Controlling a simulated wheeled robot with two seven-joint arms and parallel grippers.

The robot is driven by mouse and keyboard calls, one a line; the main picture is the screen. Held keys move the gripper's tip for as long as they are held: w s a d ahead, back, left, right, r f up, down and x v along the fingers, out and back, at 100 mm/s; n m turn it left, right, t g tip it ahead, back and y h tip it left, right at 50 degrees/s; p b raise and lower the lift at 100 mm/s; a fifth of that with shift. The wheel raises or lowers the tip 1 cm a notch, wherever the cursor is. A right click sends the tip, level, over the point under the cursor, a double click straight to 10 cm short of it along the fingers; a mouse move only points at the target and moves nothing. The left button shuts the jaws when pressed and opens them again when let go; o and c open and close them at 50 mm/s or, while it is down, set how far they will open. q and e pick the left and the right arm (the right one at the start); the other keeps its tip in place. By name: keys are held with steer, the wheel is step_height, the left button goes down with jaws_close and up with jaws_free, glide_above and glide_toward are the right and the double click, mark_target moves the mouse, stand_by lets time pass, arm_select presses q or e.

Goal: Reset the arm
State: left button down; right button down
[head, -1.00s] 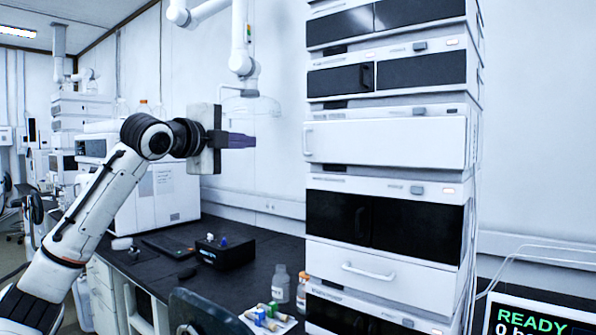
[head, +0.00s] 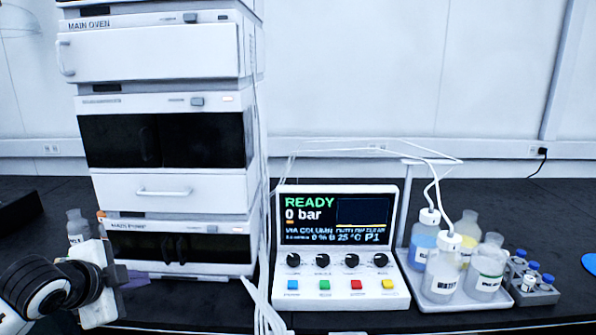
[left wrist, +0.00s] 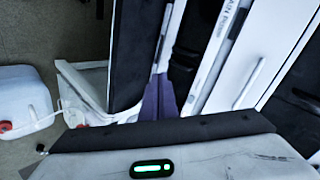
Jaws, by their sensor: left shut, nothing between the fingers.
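My left gripper (head: 138,279) is at the lower left of the head view, in front of the instrument stack's lowest module. Its purple fingers are together and hold nothing. The fingers also show in the left wrist view (left wrist: 158,98), closed and pointing toward the white stack fronts. My left arm comes in from the lower left corner, with the forearm mostly out of view. My right gripper does not show.
The white stack (head: 165,195) stands on the black bench (head: 540,210). A control box (head: 338,245) with a READY, 0 bar screen stands to its right. Several bottles fill a tray (head: 415,283) farther right, beside a vial rack (head: 533,283). A white jug (left wrist: 25,98) shows in the left wrist view.

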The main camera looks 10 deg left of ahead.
arm_select(q)
steer(key=s+d+f+n+g+h, duration=0.1)
steer(key=s+d+f+n+g, duration=0.1)
steer(key=s+d+f, duration=0.4)
steer(key=s+d+f+n+g, duration=0.1)
steer(key=s+d+f+n, duration=0.15)
steer(key=s+f, duration=0.45)
steer(key=s+d+f+n+g, duration=0.2)
steer(key=s+d+f+n, duration=0.15)
steer(key=s, duration=0.55)
steer(key=s+d+f+n+g, duration=0.25)
steer(key=s+d+f, duration=0.2)
steer(key=s, duration=0.45)
steer(key=w+d+f+t+h, duration=0.1)
steer(key=w+d+f+t, duration=0.1)
steer(key=f, duration=0.3)
steer(key=w+d+f+t+h, duration=0.1)
steer(key=w+d+f+t, duration=0.1)
steer(key=f, duration=0.4)
steer(key=shift+w+d+f+t, duration=0.15)
steer(key=shift+w+d+t, duration=0.25)
steer(key=shift+t, duration=0.45)
